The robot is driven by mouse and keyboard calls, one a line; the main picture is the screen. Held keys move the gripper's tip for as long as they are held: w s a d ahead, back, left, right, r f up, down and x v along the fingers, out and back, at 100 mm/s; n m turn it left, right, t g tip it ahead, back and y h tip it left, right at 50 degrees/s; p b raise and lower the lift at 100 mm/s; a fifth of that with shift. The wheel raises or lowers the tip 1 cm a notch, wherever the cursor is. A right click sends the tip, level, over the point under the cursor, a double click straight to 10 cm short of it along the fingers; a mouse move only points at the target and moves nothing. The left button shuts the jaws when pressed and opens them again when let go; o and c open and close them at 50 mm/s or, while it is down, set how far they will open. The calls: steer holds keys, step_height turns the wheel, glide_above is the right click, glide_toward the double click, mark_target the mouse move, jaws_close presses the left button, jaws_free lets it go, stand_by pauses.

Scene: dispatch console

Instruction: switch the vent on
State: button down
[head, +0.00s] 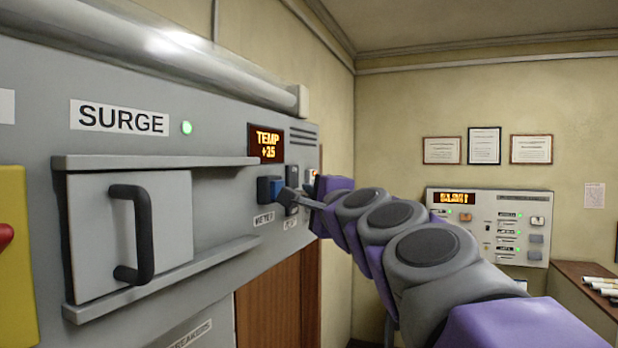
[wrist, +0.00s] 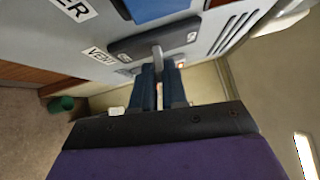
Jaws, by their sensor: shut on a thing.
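The vent switch is a dark plate (wrist: 125,47) with a grey lever (wrist: 157,50) sticking out, beside the VENT label (wrist: 99,56). My gripper (wrist: 160,70) has its two dark blue fingers on either side of the lever and is shut on it. In the head view, my gripper (head: 307,200) is at the panel, by the dark vent switch plate (head: 291,203), and partly covers it. Whether the lever is in its on or off position I cannot tell.
The blue heater switch (head: 268,189) is just left of the vent switch. The TEMP display (head: 267,143) is above. A drawer front with a black handle (head: 132,234) and the SURGE label (head: 120,117) are further left. A second console (head: 490,225) hangs on the far wall.

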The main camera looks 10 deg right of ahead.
steer(key=shift+w+a+r+n+g+h+p, duration=0.15)
steer(key=shift+r+n+g+h+p, duration=0.4)
steer(key=shift+n+g, duration=0.6)
steer(key=shift+w+r+n+g+h+p, duration=0.15)
steer(key=shift+r+n+g+h, duration=0.1)
steer(key=shift+r+n+g, duration=0.7)
steer(key=shift+s+f+g, duration=0.1)
steer(key=shift+g, duration=0.3)
steer(key=c, duration=1.6)
jaws_free()
steer(key=shift+o, duration=0.8)
steer(key=shift+w, duration=0.2)
steer(key=shift+s, duration=0.1)
steer(key=b+v, duration=0.1)
steer(key=v, duration=1.6)
steer(key=shift+b, duration=0.4)
